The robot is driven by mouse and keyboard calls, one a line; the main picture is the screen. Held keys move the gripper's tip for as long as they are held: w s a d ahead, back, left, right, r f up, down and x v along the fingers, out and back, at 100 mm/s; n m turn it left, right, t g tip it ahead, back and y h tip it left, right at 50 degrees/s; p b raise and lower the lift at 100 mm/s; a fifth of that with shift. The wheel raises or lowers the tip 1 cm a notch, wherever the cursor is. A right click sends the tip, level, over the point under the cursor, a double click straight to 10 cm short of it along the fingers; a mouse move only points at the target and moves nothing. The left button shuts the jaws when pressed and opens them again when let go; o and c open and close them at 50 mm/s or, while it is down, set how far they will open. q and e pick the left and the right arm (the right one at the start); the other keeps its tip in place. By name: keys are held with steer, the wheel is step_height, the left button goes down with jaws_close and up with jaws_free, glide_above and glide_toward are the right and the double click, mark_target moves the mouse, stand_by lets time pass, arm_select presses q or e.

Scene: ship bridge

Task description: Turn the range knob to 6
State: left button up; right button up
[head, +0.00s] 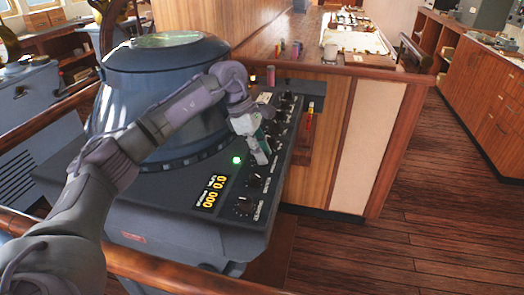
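A dark radar console (165,215) with a round hooded top stands at the left centre in the head view. Its sloping panel carries a row of dark knobs along the right side. A large knob (245,204) is at the near end, and a smaller knob (254,181) sits just beyond it. The labels are too small to read, so I cannot tell which is the range knob or its setting. My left gripper (260,156) points down at the middle of this row, its tips at or just above the panel. It hides whatever is under it. My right gripper is out of view.
A yellow digital display (210,192) and a lit green lamp (237,160) are on the panel. A wooden rail (150,270) crosses in front of the console. A wooden counter (335,140) stands close behind the panel. The plank floor (420,220) at right is clear.

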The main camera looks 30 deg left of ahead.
arm_select(q)
jaws_close()
steer(key=shift+n, duration=0.4)
steer(key=n+t+b, duration=0.1)
steer(key=n, duration=0.1)
steer(key=shift+n+y, duration=0.3)
steer(key=shift+n, duration=0.1)
steer(key=n+t, duration=0.1)
steer(key=n, duration=0.1)
steer(key=n+y+b, duration=0.1)
steer(key=n, duration=0.2)
steer(key=shift+s+d+t, duration=0.1)
steer(key=shift+t, duration=0.3)
steer(key=shift+n+y, duration=0.3)
steer(key=o, duration=1)
jaws_free()
steer(key=shift+c, duration=0.2)
